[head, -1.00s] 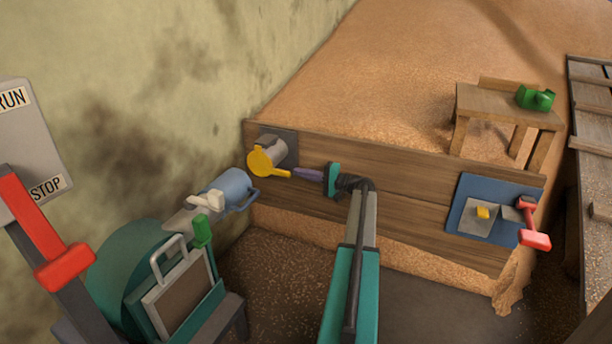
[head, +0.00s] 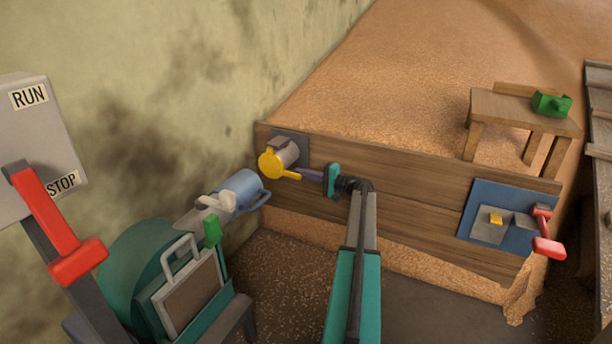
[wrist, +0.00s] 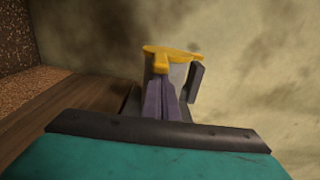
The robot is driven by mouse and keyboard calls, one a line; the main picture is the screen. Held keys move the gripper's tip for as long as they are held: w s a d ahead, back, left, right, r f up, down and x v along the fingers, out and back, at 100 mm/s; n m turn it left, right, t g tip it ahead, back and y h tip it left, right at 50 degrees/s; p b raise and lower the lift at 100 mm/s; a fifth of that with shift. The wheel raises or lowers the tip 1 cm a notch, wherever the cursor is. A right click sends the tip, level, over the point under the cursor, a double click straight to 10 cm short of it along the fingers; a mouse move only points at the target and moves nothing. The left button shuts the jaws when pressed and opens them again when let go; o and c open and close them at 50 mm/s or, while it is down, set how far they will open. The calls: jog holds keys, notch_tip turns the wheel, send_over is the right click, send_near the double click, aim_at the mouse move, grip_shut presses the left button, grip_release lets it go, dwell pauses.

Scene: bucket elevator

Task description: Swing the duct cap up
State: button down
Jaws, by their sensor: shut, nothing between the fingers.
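The yellow duct cap (head: 270,163) sits over the mouth of a short grey duct (head: 286,152) on the plank wall, and its tab points right toward my gripper. In the wrist view the cap (wrist: 180,50) is straight ahead, with its tab hanging down on the left side. My gripper (head: 299,171) has its purple fingers together and empty. The fingertips overlap the tab's end in the head view. In the wrist view my gripper (wrist: 160,82) lies just below the tab. I cannot tell whether they touch.
A blue cylinder with a handle (head: 240,190) and a green machine (head: 125,265) stand at left. A blue plate with a red handle (head: 500,195) is on the planks at right. Grain lies behind the planks.

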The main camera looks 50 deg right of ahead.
jog(key=shift+w+a+f, duration=0.1)
jog(key=shift+a, duration=0.55)
jog(key=shift+w+a+f, duration=0.1)
jog(key=shift+a, duration=0.55)
jog(key=shift+s+a+r+p, duration=0.65)
jog(key=shift+s+a+r, duration=0.45)
jog(key=shift+a+r, duration=2.6)
jog(key=shift+r+p, duration=2.55)
jog(key=shift+r, duration=1.2)
jog(key=a+v, duration=0.1)
jog(key=v, duration=0.8)
jog(key=shift+s, duration=0.6)
